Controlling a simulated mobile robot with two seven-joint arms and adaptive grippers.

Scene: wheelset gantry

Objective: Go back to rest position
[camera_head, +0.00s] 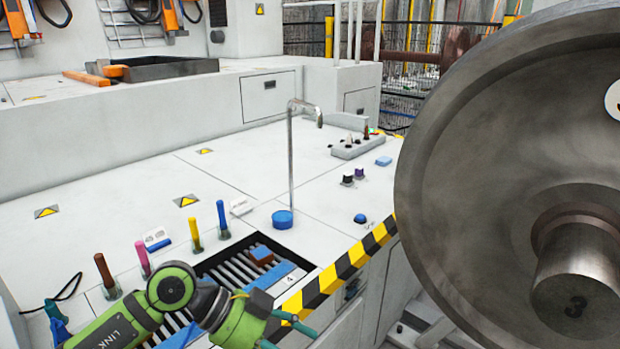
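My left arm, green and dark grey with "LINK" lettering, comes in at the bottom left over the slotted tray in the bench. Its wrist end (240,318) lies low over the tray's front edge, next to the yellow-black striped edge. Thin teal parts stick out there towards the lower right. I cannot make out the fingers clearly, nor whether they are open or shut or hold anything. My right arm and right gripper are not in view.
A large steel wheel (480,150) with an axle end marked 3 fills the right side. The white bench (330,215) carries a bent metal pipe (291,150), a blue round base (283,219), colored-handled tools (222,218) and a grey block (355,146). The mid-bench is mostly clear.

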